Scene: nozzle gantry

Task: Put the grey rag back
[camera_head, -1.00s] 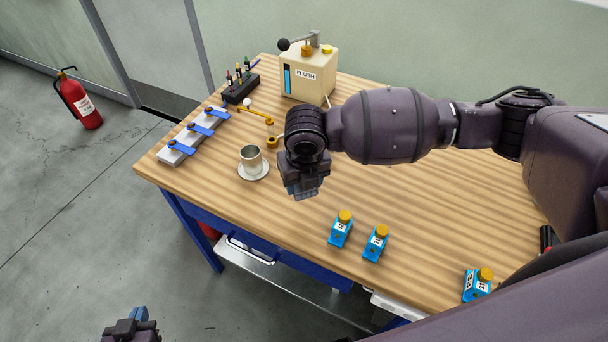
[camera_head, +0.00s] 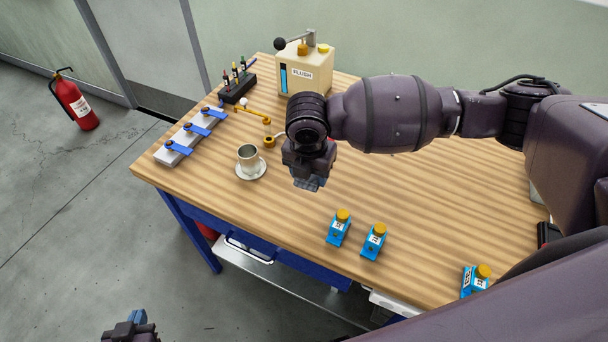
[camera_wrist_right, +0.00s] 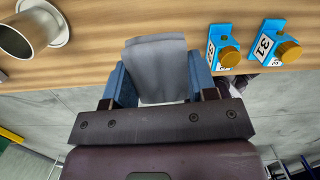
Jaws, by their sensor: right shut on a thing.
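The grey rag (camera_wrist_right: 158,68) is a folded cloth between the blue fingers of my right gripper (camera_wrist_right: 158,84) in the right wrist view. The gripper is shut on it. In the head view my right gripper (camera_head: 307,181) points down over the table (camera_head: 430,215), to the right of the metal cup. The arm above it hides most of the rag there. My left gripper (camera_head: 131,328) shows only in part at the bottom edge of the head view, off the table and over the floor; its fingers are unclear.
A metal cup (camera_head: 248,158) stands on a saucer. The flush box (camera_head: 304,72), a vial rack (camera_head: 238,89) and a white strip with blue clips (camera_head: 190,136) stand further back. The table's middle right is clear.

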